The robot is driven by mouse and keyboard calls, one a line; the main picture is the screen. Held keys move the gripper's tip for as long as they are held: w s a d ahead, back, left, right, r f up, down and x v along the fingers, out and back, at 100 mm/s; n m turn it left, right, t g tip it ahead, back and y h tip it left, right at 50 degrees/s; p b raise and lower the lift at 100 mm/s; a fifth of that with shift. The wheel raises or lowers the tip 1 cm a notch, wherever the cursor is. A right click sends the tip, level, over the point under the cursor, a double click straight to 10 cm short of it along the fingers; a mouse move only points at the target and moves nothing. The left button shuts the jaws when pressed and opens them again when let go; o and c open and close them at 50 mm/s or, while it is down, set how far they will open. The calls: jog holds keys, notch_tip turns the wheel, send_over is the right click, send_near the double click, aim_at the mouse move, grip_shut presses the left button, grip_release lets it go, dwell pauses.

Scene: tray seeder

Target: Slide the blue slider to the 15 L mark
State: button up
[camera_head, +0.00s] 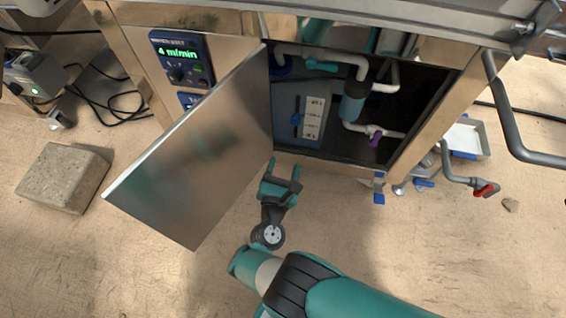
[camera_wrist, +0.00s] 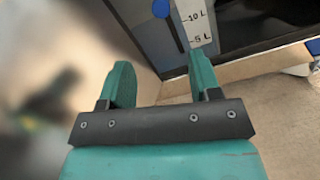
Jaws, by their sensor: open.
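The blue slider (camera_head: 297,118) sits on a dark vertical slot in the grey-blue panel inside the open cabinet. It also shows at the top edge of the wrist view (camera_wrist: 161,8), near the height of the 10 L mark. The white scale (camera_head: 313,118) is right of the slot. In the wrist view the scale (camera_wrist: 196,22) shows 10 L and 5 L; its upper part is out of frame. The 15 L mark is not clearly legible in the head view. My gripper (camera_head: 284,170) is open and empty, in front of the cabinet's lower edge and below the slider, apart from it.
The metal cabinet door (camera_head: 200,155) stands open just left of my gripper. A concrete block (camera_head: 63,178) lies on the floor at left.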

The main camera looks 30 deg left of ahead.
jog(key=shift+p+v, duration=0.55)
jog(key=shift+v, duration=0.2)
jog(key=shift+d, duration=0.1)
